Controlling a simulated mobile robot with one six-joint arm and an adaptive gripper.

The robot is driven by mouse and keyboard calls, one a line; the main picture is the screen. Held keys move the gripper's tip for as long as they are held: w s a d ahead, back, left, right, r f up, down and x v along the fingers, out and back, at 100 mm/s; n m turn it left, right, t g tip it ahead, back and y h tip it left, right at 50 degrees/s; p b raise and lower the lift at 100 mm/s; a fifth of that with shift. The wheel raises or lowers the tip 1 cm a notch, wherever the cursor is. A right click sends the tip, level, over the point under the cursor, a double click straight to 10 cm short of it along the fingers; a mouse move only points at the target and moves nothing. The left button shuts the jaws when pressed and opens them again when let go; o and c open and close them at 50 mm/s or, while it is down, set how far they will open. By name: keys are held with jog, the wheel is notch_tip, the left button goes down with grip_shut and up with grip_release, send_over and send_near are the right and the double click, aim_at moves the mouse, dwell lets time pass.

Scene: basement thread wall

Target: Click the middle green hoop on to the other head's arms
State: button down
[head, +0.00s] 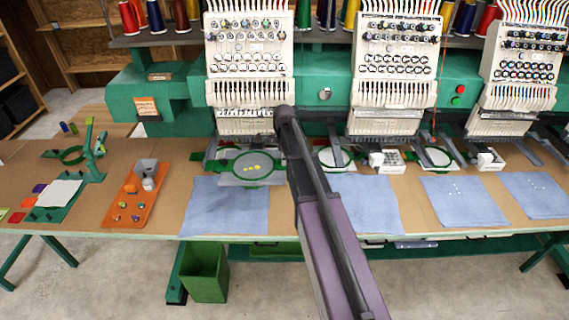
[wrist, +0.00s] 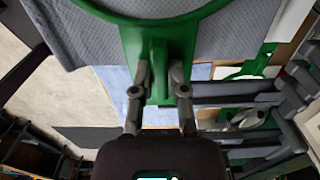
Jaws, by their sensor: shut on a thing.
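A green hoop (head: 228,168) with grey cloth and yellow marks shows in the head view in front of the left machine head (head: 250,65). In the wrist view the hoop's ring (wrist: 150,17) fills the top. My gripper (wrist: 160,75) is shut on the green tab (wrist: 158,62) of this hoop. In the head view my arm hides the gripper, to the right of the hoop. The middle machine head (head: 395,65) has dark arms below it.
Blue cloths (head: 225,205) lie along the table front. An orange tray (head: 132,205) and a green stand (head: 92,160) are at left. In the wrist view dark machine arms (wrist: 235,90) and a green-rimmed hoop (wrist: 252,68) lie close on the right.

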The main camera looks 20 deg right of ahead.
jog(key=shift+w+d+f, duration=0.1)
jog(key=shift+w+d, duration=0.1)
jog(key=shift+w, duration=0.4)
jog(key=shift+w+d, duration=0.15)
jog(key=shift+w, duration=0.45)
jog(key=shift+s+f+b, duration=0.1)
jog(key=shift+f+b, duration=0.1)
jog(key=shift+b, duration=0.1)
jog(key=c, duration=0.6)
grip_release()
jog(key=shift+r, duration=0.1)
